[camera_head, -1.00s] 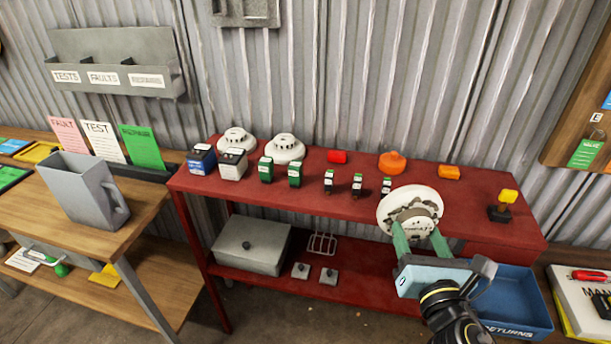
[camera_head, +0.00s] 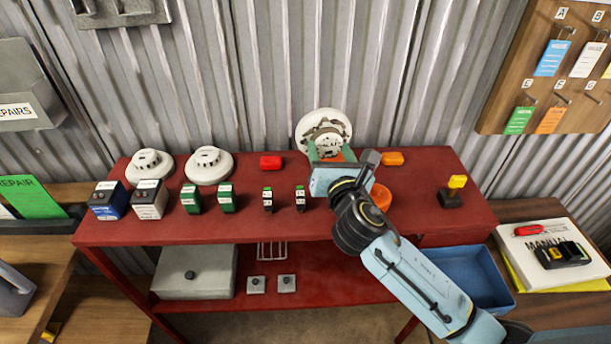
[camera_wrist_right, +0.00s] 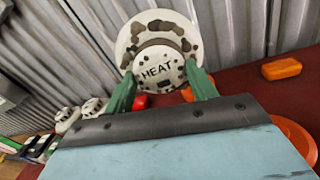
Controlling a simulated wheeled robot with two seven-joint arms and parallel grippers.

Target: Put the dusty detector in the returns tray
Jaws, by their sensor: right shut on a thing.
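The dusty detector (camera_head: 324,129) is a round white disc with brown smudges. My right gripper (camera_head: 327,152) is shut on it and holds it up over the back of the red bench, near the corrugated wall. In the right wrist view the detector (camera_wrist_right: 158,62) faces the camera, reads HEAT, and sits between the two green fingers (camera_wrist_right: 162,92). The blue returns tray (camera_head: 478,268) is at the lower right, beside the red bench and partly hidden by my right arm. My left gripper is not in view.
Two clean white detectors (camera_head: 208,165), batteries (camera_head: 148,198) and small green-and-white blocks (camera_head: 224,197) stand on the red bench (camera_head: 260,226). Orange items (camera_head: 380,196) lie close to my right gripper. A yellow-topped switch (camera_head: 453,190) stands near the right end.

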